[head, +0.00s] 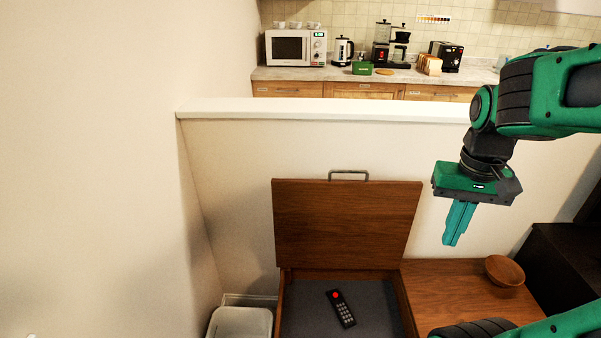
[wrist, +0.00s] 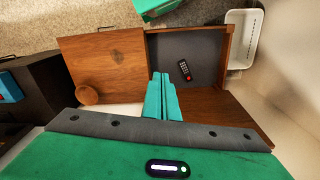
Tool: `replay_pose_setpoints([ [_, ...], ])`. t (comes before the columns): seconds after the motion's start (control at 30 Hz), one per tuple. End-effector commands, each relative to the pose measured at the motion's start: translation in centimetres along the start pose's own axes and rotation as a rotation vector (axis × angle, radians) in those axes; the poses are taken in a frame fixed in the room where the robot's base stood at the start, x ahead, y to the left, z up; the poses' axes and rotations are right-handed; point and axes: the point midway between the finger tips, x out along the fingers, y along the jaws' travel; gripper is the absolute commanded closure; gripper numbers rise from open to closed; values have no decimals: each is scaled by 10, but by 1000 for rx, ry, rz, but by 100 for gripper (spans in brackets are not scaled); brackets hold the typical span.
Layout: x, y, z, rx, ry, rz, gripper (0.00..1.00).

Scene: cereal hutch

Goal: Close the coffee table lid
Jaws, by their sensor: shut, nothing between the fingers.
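The coffee table lid (head: 347,225) is a brown wooden panel standing raised at the back of the open compartment, with a metal handle (head: 348,173) on its top edge. The compartment has a grey floor (head: 375,300) and holds a black remote (head: 341,308) with a red button. In the wrist view the lid (wrist: 232,110) shows at lower right, partly behind my gripper, and the remote (wrist: 184,70) shows in the compartment. My gripper (head: 449,242) is shut and empty, pointing down, to the right of the lid and apart from it, above the fixed tabletop (head: 450,285).
A wooden bowl (head: 504,270) sits on the fixed tabletop at right. A pale bin (head: 240,322) stands left of the table. A low wall (head: 330,112) rises behind the lid, with a kitchen counter beyond. A dark piece of furniture (head: 570,270) is at right.

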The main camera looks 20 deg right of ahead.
Motion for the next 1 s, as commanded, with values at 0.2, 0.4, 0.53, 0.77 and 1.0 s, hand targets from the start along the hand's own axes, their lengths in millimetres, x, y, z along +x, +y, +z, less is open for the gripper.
replay_pose_setpoints([
  [0.2,-20,-73,-103,-63,78,27,100],
  [0.4,-23,-168,-183,-120,155,22,100],
  [0.53,-16,-240,-222,-157,201,5,100],
  [0.77,1,-341,-255,-204,253,-33,100],
  [1.0,12,-379,-264,-218,270,-51,100],
])
